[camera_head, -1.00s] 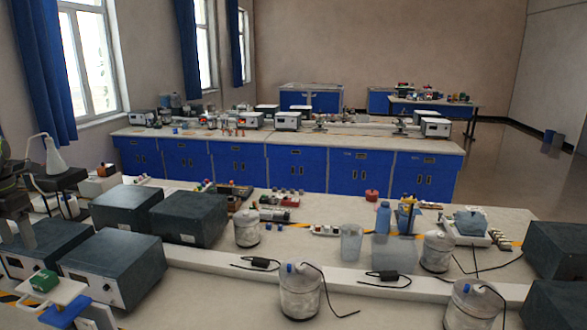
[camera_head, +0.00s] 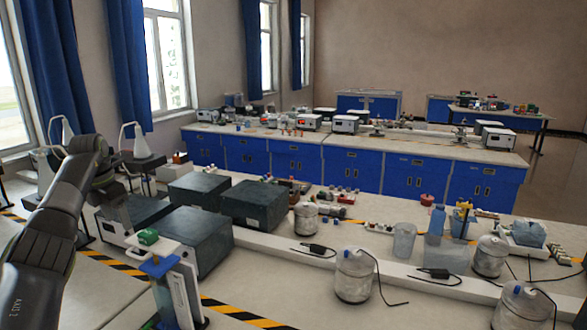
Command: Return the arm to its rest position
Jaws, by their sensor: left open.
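My left arm (camera_head: 48,235) comes in from the lower left, rises to a bend and then drops toward the bench. My left gripper (camera_head: 118,212) hangs at the end of it, fingers downward, in front of the dark instrument boxes. It is open and I see nothing held in it, though it is small and dark against the boxes. A small green object (camera_head: 148,237) lies on a white stand (camera_head: 170,252) below and to the right of the gripper, apart from it. My right gripper is not in view.
Dark boxes (camera_head: 255,205) stand close to the gripper. Clear jars (camera_head: 353,276), a blue bottle (camera_head: 436,220) and black cables spread over the bench to the right. White flasks on stands (camera_head: 134,138) rise behind the arm. Yellow-black tape (camera_head: 240,313) marks the front surface.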

